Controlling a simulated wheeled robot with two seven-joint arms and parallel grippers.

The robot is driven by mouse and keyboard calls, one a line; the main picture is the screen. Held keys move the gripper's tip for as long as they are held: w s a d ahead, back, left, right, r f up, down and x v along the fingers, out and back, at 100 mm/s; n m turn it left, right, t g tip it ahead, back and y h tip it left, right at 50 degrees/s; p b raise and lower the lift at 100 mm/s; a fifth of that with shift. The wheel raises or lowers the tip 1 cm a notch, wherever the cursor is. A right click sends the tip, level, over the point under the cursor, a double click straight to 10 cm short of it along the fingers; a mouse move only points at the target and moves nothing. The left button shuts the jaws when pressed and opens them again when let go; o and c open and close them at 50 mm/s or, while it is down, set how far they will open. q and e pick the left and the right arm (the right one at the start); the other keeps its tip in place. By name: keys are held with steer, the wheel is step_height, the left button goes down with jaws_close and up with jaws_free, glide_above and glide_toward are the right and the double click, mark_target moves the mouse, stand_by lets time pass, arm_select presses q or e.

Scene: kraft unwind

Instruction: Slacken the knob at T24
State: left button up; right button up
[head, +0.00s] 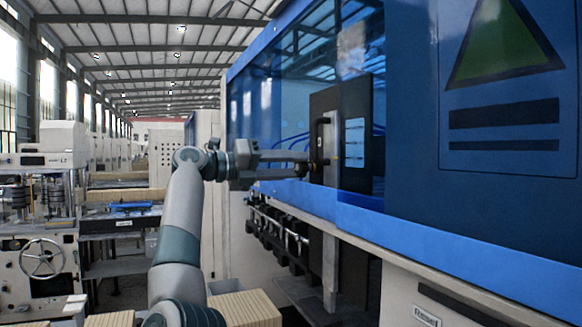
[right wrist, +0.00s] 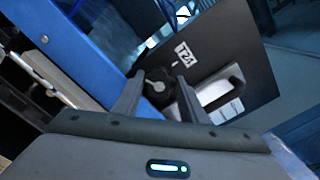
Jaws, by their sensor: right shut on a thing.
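The knob (right wrist: 158,87) is black with a pale pointer-like mark on its face. It sits on a dark panel (right wrist: 225,75), beside a white label (right wrist: 185,54) that appears to read T24. My right gripper (right wrist: 161,82) is shut on the knob, one finger on each side of it. In the head view my right gripper (head: 308,160) reaches to the dark upright panel (head: 355,172) on the blue machine, and the knob is too small to make out clearly there. My left gripper is in neither view.
A black handle (right wrist: 235,78) stands out from the panel near the right finger. The blue machine (head: 500,200) fills the right side. A grey machine with a handwheel (head: 42,258) stands at left. Wooden blocks (head: 245,310) lie low in front.

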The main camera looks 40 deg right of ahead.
steer(key=shift+r, duration=0.25)
steer(key=o, duration=0.9)
steer(key=shift+o, duration=0.8)
steer(key=shift+d+f, duration=0.2)
steer(key=shift+d, duration=0.05)
steer(key=shift+a+m, duration=0.15)
steer(key=shift+m, duration=0.15)
